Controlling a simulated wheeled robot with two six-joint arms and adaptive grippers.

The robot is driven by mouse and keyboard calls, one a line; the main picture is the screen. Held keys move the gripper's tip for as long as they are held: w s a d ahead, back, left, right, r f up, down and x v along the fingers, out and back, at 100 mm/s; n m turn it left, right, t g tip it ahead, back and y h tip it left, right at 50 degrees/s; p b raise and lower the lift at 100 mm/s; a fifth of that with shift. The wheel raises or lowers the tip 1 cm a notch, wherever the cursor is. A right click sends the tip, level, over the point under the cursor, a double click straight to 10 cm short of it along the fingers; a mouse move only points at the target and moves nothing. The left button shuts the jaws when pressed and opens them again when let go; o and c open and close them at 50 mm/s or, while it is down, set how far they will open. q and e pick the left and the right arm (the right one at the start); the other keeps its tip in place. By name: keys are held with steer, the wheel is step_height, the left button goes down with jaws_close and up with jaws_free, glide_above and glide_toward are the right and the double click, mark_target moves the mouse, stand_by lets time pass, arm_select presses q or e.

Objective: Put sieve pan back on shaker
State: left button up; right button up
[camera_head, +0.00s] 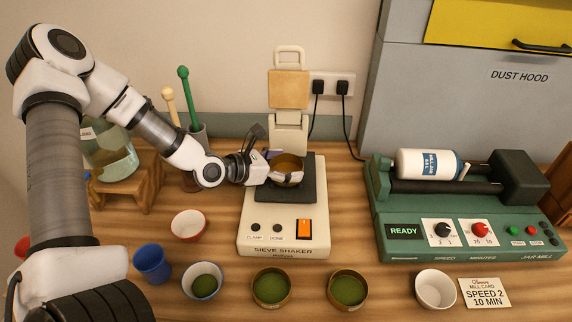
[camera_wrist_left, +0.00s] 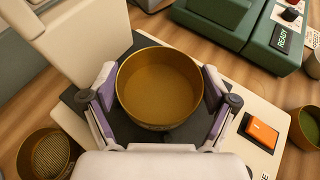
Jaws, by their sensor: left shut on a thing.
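The sieve pan (camera_head: 288,163) is a round brass-coloured pan, held upright over the shaker's dark plate (camera_head: 303,185). In the left wrist view the pan (camera_wrist_left: 160,85) looks empty with a plain inside. My left gripper (camera_head: 283,175) is shut on it, with its fingers (camera_wrist_left: 160,98) on opposite sides of the wall. I cannot tell whether the pan's underside touches the plate. The cream sieve shaker (camera_head: 284,243) has an orange switch, and its hinged arm (camera_head: 290,118) stands raised at the back. My right gripper is not in view.
A green jar mill (camera_head: 470,232) stands right of the shaker. Two brass pans with green powder (camera_head: 271,288) (camera_head: 348,289) and several small bowls line the front. A brass mesh sieve (camera_wrist_left: 47,152) lies beside the shaker. A glass jar (camera_head: 112,155) is on a wooden stand at left.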

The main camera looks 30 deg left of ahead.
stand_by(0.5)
arm_select(q)
steer(key=shift+w, duration=0.1)
steer(key=shift+f+b, duration=0.55)
steer(key=shift+b, duration=0.35)
steer(key=o, duration=1)
steer(key=shift+c, duration=0.2)
